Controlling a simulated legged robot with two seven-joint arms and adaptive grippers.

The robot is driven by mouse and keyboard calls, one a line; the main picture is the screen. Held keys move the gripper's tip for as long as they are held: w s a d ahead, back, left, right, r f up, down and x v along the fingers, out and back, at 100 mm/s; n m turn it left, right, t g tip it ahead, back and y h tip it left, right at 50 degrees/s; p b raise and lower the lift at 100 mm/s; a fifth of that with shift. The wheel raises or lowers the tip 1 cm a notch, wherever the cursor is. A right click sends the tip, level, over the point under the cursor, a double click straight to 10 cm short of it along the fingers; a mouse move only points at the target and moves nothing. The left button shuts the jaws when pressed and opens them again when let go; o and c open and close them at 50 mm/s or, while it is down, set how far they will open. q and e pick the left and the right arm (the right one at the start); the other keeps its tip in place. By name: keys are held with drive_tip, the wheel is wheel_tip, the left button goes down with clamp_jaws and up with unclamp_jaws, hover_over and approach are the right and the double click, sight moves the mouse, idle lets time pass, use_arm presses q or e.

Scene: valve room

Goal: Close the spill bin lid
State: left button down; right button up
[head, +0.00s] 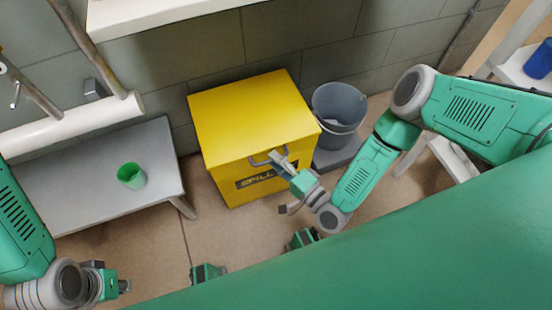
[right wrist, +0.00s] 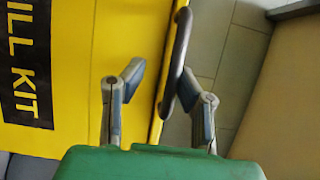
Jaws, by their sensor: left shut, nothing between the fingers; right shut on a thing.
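The yellow spill bin (head: 240,188) stands on the floor against the wall, with a dark SPILL KIT label on its front. Its yellow lid (head: 250,112) lies over the top, and I see no clear gap under it. In the right wrist view the dark handle (right wrist: 181,40) runs close to the right finger, beside the yellow face. My left gripper (head: 122,287) is shut and empty at the lower left, well away from the bin.
A grey bench (head: 90,185) with a green cup (head: 131,175) stands left of the bin. A grey bucket (head: 340,108) stands close on its right. A white shelf (head: 150,12) juts out above. Floor in front of the bin is partly clear.

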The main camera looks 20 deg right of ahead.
drive_tip(key=shift+s+d+f, duration=0.1)
drive_tip(key=shift+s+f, duration=0.05)
drive_tip(key=shift+s, duration=0.05)
drive_tip(key=v, duration=1.1)
drive_tip(key=shift+s, duration=0.25)
drive_tip(key=shift+d, duration=0.1)
drive_tip(key=w+a+n+g, duration=0.1)
drive_tip(key=a+n+g, duration=0.3)
drive_tip(key=s+d+r+n+g+h, duration=0.3)
drive_tip(key=s+d+n+g+h, duration=0.15)
drive_tip(key=d+g, duration=0.2)
drive_tip(key=s+d+r+n+g+h, duration=0.35)
drive_tip(key=s+d+n+g, duration=0.2)
drive_tip(key=d, duration=0.25)
wheel_tip(320, 180, up, 17)
drive_tip(key=p, duration=1.8)
drive_tip(key=shift+a, duration=0.35)
